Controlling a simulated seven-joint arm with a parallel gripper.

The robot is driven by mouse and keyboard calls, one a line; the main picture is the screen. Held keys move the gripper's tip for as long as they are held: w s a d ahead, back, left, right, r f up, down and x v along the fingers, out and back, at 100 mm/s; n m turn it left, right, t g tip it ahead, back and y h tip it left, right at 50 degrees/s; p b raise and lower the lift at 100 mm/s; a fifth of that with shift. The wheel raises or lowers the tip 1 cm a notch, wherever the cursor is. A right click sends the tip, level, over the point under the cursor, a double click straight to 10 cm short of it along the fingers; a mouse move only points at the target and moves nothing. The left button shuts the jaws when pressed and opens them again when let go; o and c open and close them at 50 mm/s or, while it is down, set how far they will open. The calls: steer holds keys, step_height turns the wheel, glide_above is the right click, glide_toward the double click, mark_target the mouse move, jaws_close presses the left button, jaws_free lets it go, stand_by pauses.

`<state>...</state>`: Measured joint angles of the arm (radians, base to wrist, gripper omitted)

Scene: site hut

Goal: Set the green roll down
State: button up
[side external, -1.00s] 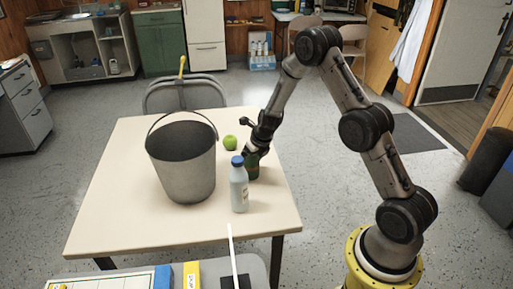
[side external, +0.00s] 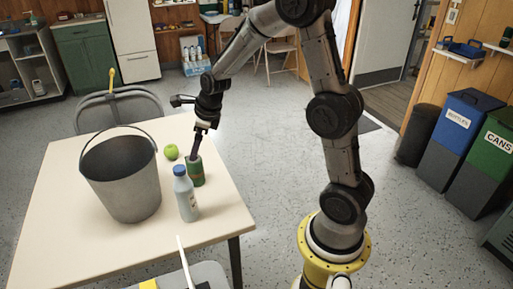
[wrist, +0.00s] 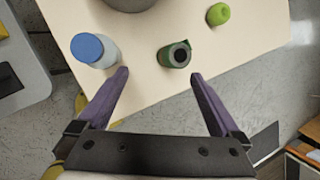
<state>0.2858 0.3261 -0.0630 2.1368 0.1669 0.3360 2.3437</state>
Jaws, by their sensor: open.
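The green roll (side external: 196,174) stands upright on the table (side external: 75,235), near its right edge. In the wrist view the roll (wrist: 173,55) shows its dark round top, with a small hole in it. My gripper (side external: 194,154) is open and empty just above the roll in the side view. In the wrist view my gripper's (wrist: 160,75) two purple fingers are spread wide, and the roll lies ahead of the gap between their tips. I see no finger touching it.
A blue-capped bottle (side external: 186,196) stands close in front of the roll; in the wrist view the bottle (wrist: 98,52) is near the left finger. A green apple (side external: 171,152) lies behind the roll. A large grey bucket (side external: 122,180) stands to the left.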

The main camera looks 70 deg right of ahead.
steer(key=s+a+r+n, duration=0.8)
steer(key=s+r+n, duration=0.25)
steer(key=n, duration=0.45)
steer(key=s+a+r+n, duration=0.1)
steer(key=s+a+n, duration=0.2)
steer(key=s+n, duration=1.2)
steer(key=shift+s+r+n+t+y, duration=0.3)
steer(key=shift+s+r+n+t, duration=0.1)
steer(key=shift+n, duration=0.5)
